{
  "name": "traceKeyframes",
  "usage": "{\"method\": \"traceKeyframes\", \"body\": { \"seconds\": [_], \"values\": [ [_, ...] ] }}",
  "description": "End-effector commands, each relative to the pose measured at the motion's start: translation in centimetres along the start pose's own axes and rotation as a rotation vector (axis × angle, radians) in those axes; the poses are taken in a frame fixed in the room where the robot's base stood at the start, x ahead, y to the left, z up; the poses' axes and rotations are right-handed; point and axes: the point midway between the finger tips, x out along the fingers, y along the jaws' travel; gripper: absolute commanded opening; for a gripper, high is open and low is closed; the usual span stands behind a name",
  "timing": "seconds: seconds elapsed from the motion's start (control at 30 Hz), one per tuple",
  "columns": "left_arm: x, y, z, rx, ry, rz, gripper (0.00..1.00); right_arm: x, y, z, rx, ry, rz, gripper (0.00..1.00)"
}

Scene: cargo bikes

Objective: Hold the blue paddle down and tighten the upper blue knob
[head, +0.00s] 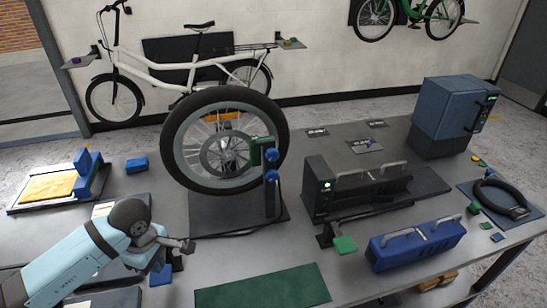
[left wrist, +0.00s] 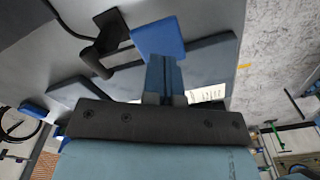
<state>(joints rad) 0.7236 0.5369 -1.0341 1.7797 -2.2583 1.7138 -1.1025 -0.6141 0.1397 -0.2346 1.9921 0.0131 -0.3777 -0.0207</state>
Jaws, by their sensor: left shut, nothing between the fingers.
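The blue paddle (left wrist: 157,36) is a flat plate beside a black bracket and rod in the left wrist view. In the head view a blue piece of it (head: 160,274) shows beside my left arm, which hides part of it. My left gripper (left wrist: 162,62) is shut and empty, its fingertips at the near edge of the paddle. I cannot tell whether they touch it. The upper blue knob (head: 271,152) is on the post in front of the upright wheel (head: 178,158), above a lower blue knob (head: 272,177). My right gripper is not in view.
A black device with a green-tipped lever (head: 345,245) and a blue handled box (head: 418,246) stand right of the wheel. A green mat (head: 262,289) lies at the front. A blue cabinet (head: 445,118) is at the back right. Bare table shows right of the post.

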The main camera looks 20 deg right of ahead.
Motion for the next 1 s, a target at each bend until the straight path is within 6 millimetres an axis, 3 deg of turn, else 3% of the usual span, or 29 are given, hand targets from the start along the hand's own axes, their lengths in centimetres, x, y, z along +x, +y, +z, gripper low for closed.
{"method": "traceKeyframes", "body": {
  "seconds": [0.57,1.0],
  "values": [
    [0.1,0.0,0.0,0.0,0.0,0.0,0.0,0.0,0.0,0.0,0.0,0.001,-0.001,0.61],
    [1.3,0.0,0.0,0.0,0.0,0.0,0.0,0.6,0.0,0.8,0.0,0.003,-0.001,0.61]
  ]
}}
